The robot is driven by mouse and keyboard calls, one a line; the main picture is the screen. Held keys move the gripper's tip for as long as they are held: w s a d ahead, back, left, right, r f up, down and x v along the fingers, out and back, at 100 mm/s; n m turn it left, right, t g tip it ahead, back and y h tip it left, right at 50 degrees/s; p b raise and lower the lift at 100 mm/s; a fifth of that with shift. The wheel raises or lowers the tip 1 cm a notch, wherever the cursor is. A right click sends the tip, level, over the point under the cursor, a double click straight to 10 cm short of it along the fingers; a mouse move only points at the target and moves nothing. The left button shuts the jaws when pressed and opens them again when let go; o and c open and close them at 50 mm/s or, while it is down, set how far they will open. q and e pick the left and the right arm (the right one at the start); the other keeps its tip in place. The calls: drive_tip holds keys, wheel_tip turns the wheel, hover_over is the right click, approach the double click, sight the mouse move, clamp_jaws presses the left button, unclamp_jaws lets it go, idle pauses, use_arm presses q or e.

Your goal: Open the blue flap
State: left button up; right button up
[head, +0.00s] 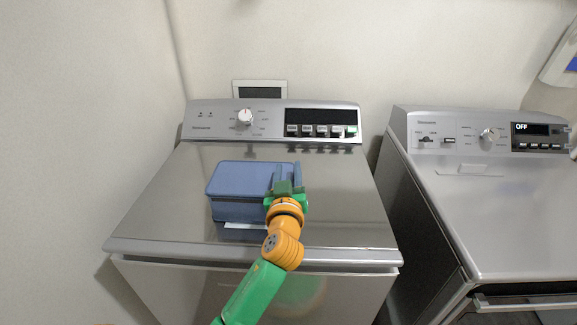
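A blue box-like piece with a flat top panel, the blue flap (238,176), is on the glossy grey top of the left washer (165,205). The panel looks closed, lying flat over the front face. My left gripper (288,170) is at the right end of the blue piece, its two fingers apart and pointing away toward the control panel. The fingers overlap the right edge of the blue piece in the picture; I cannot tell whether they touch it. The gripper hides part of the right front corner. My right gripper is not in view.
A control panel (272,120) with a knob and buttons runs along the washer's back. A second machine (505,210), its display reading OFF, stands to the right across a dark gap. A wall closes off the left side. The washer top around the blue piece is clear.

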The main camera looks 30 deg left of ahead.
use_arm(q)
drive_tip(key=shift+w+a+f, duration=0.1)
drive_tip(key=shift+w, duration=0.1)
drive_tip(key=shift+s, duration=0.1)
clamp_jaws()
idle(1.1)
